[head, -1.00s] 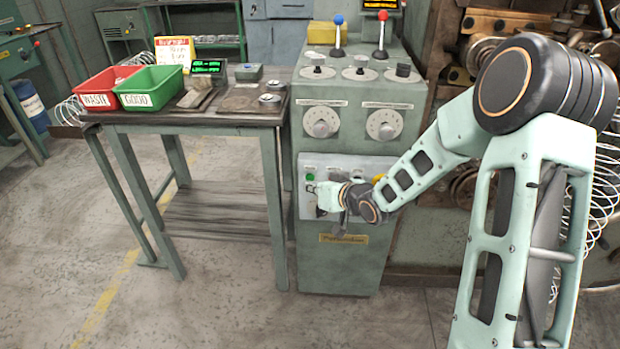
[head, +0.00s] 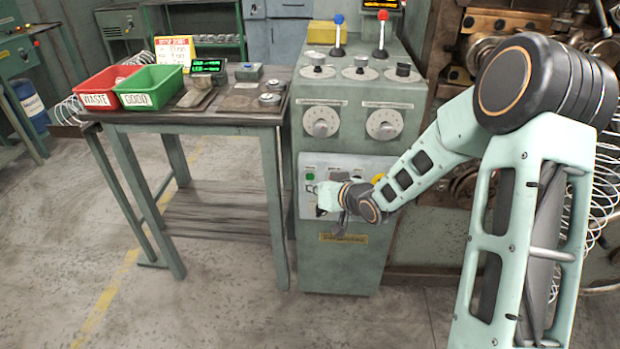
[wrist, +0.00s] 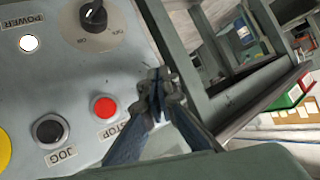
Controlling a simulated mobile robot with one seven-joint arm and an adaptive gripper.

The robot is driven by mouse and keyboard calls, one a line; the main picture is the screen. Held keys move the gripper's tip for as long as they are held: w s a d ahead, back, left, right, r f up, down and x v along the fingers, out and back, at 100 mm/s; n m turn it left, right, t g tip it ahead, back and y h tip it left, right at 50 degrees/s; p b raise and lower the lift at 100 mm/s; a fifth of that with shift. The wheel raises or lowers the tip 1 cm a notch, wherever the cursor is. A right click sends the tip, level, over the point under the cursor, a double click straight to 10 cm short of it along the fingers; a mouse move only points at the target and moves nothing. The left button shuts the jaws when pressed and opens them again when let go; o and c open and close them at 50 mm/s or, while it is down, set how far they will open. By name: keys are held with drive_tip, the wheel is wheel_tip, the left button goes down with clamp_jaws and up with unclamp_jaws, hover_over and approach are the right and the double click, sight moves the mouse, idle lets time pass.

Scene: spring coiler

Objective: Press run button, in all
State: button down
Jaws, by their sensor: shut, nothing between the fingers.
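The light grey control panel (head: 310,210) is on the front of the green machine. A small green button (head: 310,177) shows at the panel's upper left in the head view; its label is too small to read. The wrist view shows a red STOP button (wrist: 104,108), a black JOG button (wrist: 50,131), a dark selector knob (wrist: 94,16) and a white POWER lamp (wrist: 29,43). My gripper (wrist: 158,86) is shut and empty, its fingertips close to the panel beside STOP. I cannot tell whether they touch it. No button labelled RUN is visible; the fingers cover that spot.
A yellow round part (wrist: 3,150) lies at the panel's edge in the wrist view. Left of the machine stands a table (head: 190,118) with a red WASTE bin (head: 100,88) and a green GOOD bin (head: 148,88). The floor in front is clear.

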drive_tip(key=shift+w, duration=0.2)
drive_tip(key=shift+w, duration=0.25)
drive_tip(key=shift+w, duration=0.4)
idle(0.6)
drive_tip(key=shift+s, duration=0.15)
idle(0.3)
drive_tip(key=shift+s, duration=0.65)
drive_tip(key=shift+s+b, duration=0.3)
drive_tip(key=shift+s, duration=2.25)
